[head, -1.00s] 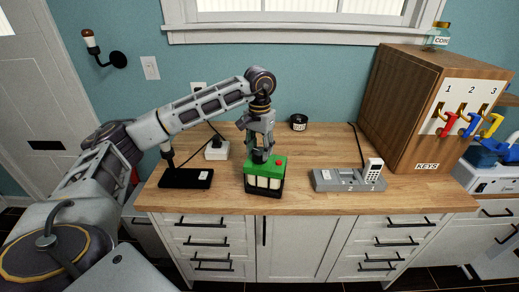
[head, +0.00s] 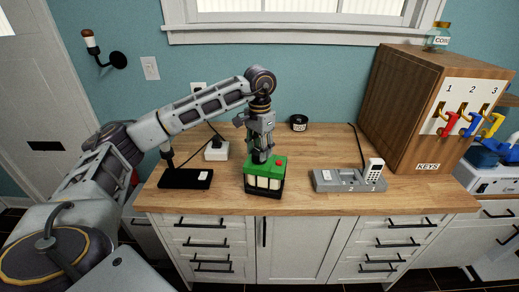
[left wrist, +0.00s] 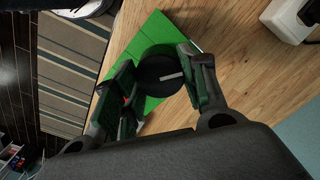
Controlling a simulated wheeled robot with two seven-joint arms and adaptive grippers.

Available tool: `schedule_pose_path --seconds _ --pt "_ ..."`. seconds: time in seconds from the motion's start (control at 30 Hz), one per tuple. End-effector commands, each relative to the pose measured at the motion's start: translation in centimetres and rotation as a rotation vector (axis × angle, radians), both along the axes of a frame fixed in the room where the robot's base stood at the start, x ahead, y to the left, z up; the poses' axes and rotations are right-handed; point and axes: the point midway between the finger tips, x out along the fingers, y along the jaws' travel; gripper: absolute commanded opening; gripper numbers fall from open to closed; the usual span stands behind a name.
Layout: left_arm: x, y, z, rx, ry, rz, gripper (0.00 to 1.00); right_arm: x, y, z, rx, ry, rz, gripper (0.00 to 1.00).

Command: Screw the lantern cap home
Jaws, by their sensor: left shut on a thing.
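The lantern (head: 264,174) stands upright on the wooden counter, with a green top, pale panels and a dark base. A small red spot shows on its top. The black round cap (left wrist: 158,74), with a pale line mark on it, sits over the green lantern top (left wrist: 150,33) in the left wrist view. My left gripper (head: 260,158) points straight down over the lantern. Its fingers are on both sides of the cap, shut on it. Whether the cap sits flush is hidden. My right gripper is not in view.
A grey charging dock (head: 345,181) with a white handset stands to the right, and a wooden key cabinet (head: 400,100) beyond it. A black base (head: 186,179) and a white socket box (head: 217,151) are at left. A black round tin (head: 298,122) stands behind.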

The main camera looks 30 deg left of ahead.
Motion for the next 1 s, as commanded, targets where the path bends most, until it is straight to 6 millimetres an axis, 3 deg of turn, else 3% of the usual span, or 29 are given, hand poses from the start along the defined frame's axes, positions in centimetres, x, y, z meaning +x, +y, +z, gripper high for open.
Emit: schedule_pose_path --seconds 0.63,0.93,0.97,1.0 --pt "0.05 -0.02 0.03 -0.001 -0.002 -0.245 0.29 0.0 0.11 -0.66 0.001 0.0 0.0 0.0" --pt "0.04 -0.02 0.06 -0.001 -0.002 -0.26 0.29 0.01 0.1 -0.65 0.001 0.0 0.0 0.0" --pt "0.03 -0.03 0.06 -0.001 -0.002 -0.26 0.46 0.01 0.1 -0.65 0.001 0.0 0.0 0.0" --pt "0.03 -0.03 0.06 -0.001 -0.002 -0.26 0.52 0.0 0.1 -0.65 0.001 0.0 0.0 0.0"
